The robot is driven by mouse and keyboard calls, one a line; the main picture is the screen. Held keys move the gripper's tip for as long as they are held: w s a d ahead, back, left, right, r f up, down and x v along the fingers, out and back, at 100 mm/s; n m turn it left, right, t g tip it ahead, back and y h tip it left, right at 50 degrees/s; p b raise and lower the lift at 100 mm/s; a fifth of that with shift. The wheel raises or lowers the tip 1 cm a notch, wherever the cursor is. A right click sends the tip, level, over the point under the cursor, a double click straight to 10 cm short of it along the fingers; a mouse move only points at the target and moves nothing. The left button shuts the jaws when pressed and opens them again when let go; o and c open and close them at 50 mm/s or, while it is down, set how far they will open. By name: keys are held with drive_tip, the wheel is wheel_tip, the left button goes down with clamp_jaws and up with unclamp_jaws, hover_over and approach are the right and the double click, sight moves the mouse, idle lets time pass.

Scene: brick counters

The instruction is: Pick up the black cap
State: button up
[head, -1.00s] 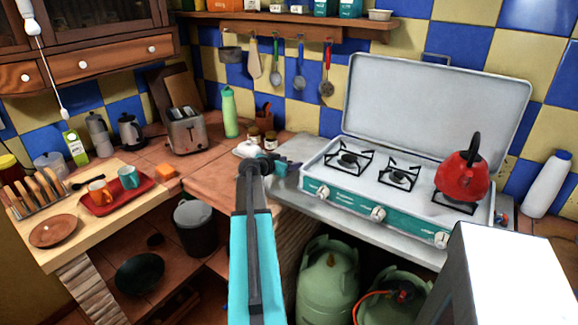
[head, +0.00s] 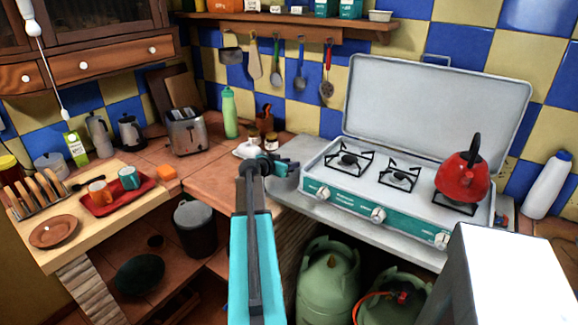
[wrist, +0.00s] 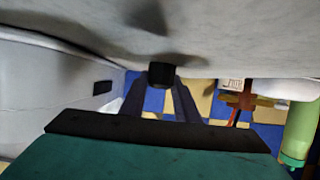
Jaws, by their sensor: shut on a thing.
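The black cap (wrist: 161,74) is a small dark cylinder between the fingertips of my gripper (wrist: 161,98) in the wrist view. My gripper is shut on it. The wrist picture is upside down, with the grey countertop at the top. A shadow lies on the counter close to the cap. In the head view my gripper (head: 287,163) is over the grey counter, just left of the camping stove. There I cannot tell the cap apart from the dark fingers.
The camping stove (head: 345,197) with its raised lid and a red kettle (head: 463,178) stands to the right. Small jars (head: 271,141) and a white item (head: 247,149) are close behind my gripper. A green bottle (head: 230,113) stands further back, also visible in the wrist view (wrist: 300,130).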

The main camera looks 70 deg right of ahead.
drive_tip(key=shift+r+b, duration=0.8)
drive_tip(key=shift+r, duration=4.15)
